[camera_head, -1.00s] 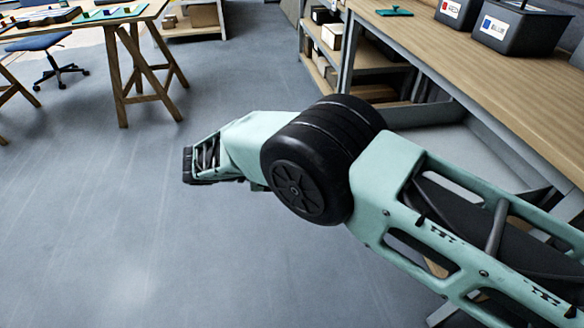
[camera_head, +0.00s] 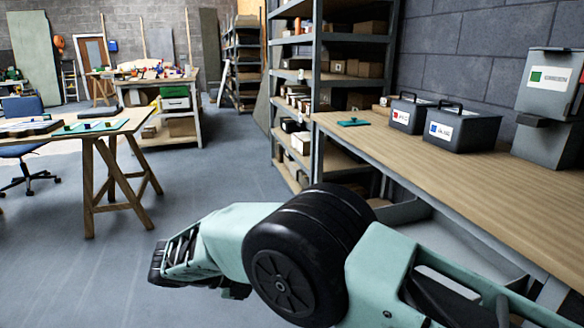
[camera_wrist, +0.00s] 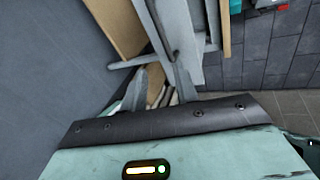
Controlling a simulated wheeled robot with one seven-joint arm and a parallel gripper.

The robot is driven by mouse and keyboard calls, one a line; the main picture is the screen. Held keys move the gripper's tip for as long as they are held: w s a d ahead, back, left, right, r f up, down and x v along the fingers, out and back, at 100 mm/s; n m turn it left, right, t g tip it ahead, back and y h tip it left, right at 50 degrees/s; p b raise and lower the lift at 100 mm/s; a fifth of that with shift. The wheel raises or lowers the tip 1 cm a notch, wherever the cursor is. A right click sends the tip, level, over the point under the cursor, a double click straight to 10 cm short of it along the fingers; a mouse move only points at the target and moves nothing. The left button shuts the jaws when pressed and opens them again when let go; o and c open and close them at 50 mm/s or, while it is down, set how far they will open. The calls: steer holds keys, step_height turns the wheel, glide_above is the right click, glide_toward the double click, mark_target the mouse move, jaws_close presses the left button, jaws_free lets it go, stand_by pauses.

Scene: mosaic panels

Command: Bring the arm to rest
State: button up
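My gripper (camera_wrist: 160,78) shows in the wrist view as two grey fingers with a gap between them. It looks open, and I see nothing held in it. In the head view my arm stretches from the lower right, through a large black joint, to a pale green link at the lower left.
On the workbench are a red-labelled bin (camera_head: 408,115), a blue-labelled bin (camera_head: 462,130), a green-labelled bin (camera_head: 548,105) and a teal piece (camera_head: 353,122). A trestle table (camera_head: 97,127) and blue chair (camera_head: 22,150) stand left. A shelf rack (camera_head: 318,75) stands behind. Floor between is clear.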

steer(key=s+d+r+m+g+y, duration=0.1)
steer(key=s+d+r+m+y, duration=0.4)
steer(key=s+m, duration=0.4)
steer(key=s+d+r+m+g+y, duration=0.15)
steer(key=s+d+m+y, duration=0.25)
steer(key=s+d+m, duration=0.45)
steer(key=s+d+r+m+g+y, duration=0.1)
steer(key=s+d+r+m+y, duration=0.5)
steer(key=m, duration=0.6)
step_height(320, 180, up, 11)
steer(key=s+a+h+p, duration=0.1)
steer(key=p, duration=1.1)
steer(key=shift+s+a+f+p, duration=0.15)
steer(key=shift+s+a+p, duration=0.05)
steer(key=shift+a+p, duration=0.1)
steer(key=shift+d, duration=0.15)
